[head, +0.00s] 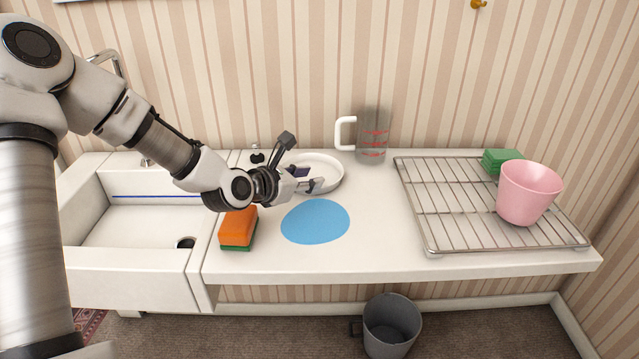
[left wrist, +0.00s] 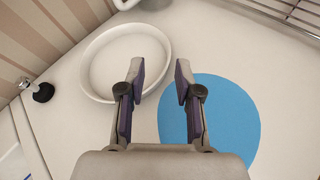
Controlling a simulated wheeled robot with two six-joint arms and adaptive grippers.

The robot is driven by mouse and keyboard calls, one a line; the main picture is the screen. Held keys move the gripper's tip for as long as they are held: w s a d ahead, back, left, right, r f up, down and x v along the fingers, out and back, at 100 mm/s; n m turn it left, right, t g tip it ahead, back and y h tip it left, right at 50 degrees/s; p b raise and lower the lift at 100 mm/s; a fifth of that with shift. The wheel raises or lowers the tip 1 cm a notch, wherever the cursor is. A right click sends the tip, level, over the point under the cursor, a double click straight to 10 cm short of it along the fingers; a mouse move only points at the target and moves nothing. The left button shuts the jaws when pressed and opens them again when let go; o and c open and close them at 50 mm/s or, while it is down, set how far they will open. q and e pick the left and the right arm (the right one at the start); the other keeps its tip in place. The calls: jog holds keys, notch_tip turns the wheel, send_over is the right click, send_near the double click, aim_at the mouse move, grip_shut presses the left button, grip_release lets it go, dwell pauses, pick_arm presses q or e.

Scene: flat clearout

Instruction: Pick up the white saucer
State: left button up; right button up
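The white saucer (head: 329,166) lies on the white counter behind the blue round mat, partly hidden by my left gripper in the head view. It also shows in the left wrist view (left wrist: 100,92) as a shallow round dish with a raised rim. My left gripper (head: 303,172) is open and empty, its fingers apart. In the left wrist view the gripper (left wrist: 160,85) has its left finger over the saucer's right part and its right finger over the blue mat's edge. I cannot tell whether a finger touches the saucer. My right gripper is not in view.
A blue round mat (head: 315,222) lies in front of the saucer. An orange and green sponge (head: 238,228) is beside the sink (head: 130,224). A clear measuring jug (head: 372,140) stands behind right. A wire rack (head: 452,205) holds a pink cup (head: 528,192) and green sponge (head: 503,160).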

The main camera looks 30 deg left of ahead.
aim_at(332, 182)
pick_arm(q)
jog(key=shift+f+b, duration=0.35)
jog(key=shift+f, duration=0.45)
jog(key=x, duration=0.4)
jog(key=shift+a+f, duration=0.1)
jog(key=shift+f, duration=0.05)
jog(key=shift+w+d, duration=0.2)
jog(key=shift+w, duration=0.05)
jog(key=x, duration=0.4)
jog(key=shift+w+d+f+b, duration=0.1)
jog(key=shift+w+d+b, duration=0.1)
jog(key=shift+b, duration=0.1)
jog(key=shift+s, duration=0.15)
jog(key=shift+c, duration=1.1)
grip_shut()
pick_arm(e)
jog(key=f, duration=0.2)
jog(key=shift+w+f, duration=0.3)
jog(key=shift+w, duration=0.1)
